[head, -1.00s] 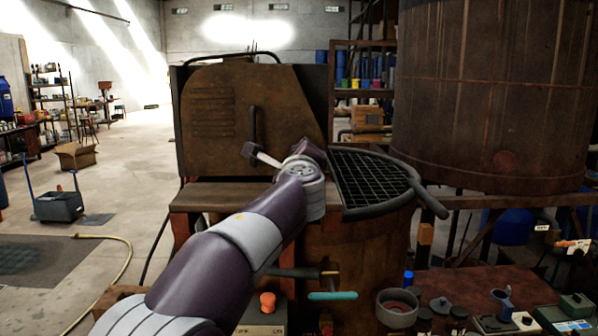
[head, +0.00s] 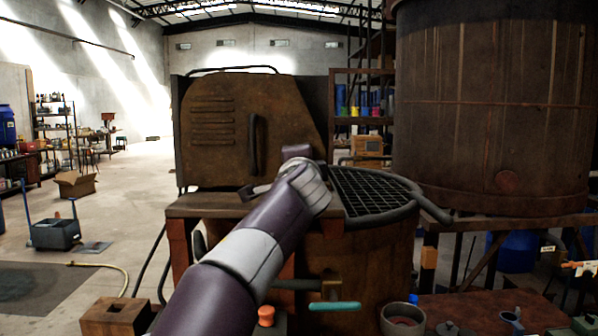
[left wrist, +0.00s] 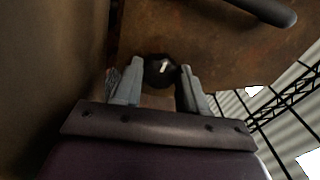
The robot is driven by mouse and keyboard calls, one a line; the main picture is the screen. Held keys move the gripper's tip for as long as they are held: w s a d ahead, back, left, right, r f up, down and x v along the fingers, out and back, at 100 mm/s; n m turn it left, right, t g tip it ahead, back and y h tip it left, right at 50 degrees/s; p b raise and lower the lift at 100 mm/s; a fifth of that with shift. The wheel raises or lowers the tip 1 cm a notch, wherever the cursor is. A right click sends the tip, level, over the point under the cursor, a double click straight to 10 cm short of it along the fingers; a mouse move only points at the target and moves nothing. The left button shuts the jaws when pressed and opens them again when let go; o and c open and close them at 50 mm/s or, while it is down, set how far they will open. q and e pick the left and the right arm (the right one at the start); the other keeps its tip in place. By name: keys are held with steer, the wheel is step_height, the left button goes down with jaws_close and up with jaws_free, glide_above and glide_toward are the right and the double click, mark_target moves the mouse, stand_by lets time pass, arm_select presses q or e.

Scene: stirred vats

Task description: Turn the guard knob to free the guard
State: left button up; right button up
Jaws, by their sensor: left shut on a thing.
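A dark round knob (left wrist: 156,76) with a short white mark sits between the fingers of my left gripper (left wrist: 161,72) in the left wrist view. The gripper is shut on it. A rusty brown panel (head: 215,146) with slots and a dark upright handle (head: 254,145) stands behind my left wrist in the head view. The panel (left wrist: 215,50) and the handle (left wrist: 262,9) also show in the left wrist view. In the head view my arm hides the knob and most of the gripper. My right gripper is not in view.
A rusty vat (head: 355,255) with a dark mesh grille (head: 368,192) stands right of my wrist. A large brown tank (head: 490,110) is at the right. A red bench (head: 470,308) with small items is at lower right. Open floor lies left.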

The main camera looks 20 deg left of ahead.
arm_select(q)
steer(key=shift+n, duration=0.4)
steer(key=shift+f, duration=0.1)
steer(key=o, duration=1.1)
steer(key=shift+a, duration=0.1)
steer(key=shift+c, duration=0.2)
steer(key=shift+s, duration=0.1)
steer(key=b+v, duration=0.2)
steer(key=v, duration=0.1)
steer(key=b+v, duration=0.2)
steer(key=shift+s+f, duration=0.15)
steer(key=shift+f, duration=0.2)
steer(key=b+v, duration=0.2)
steer(key=v, duration=0.5)
steer(key=shift+r, duration=0.45)
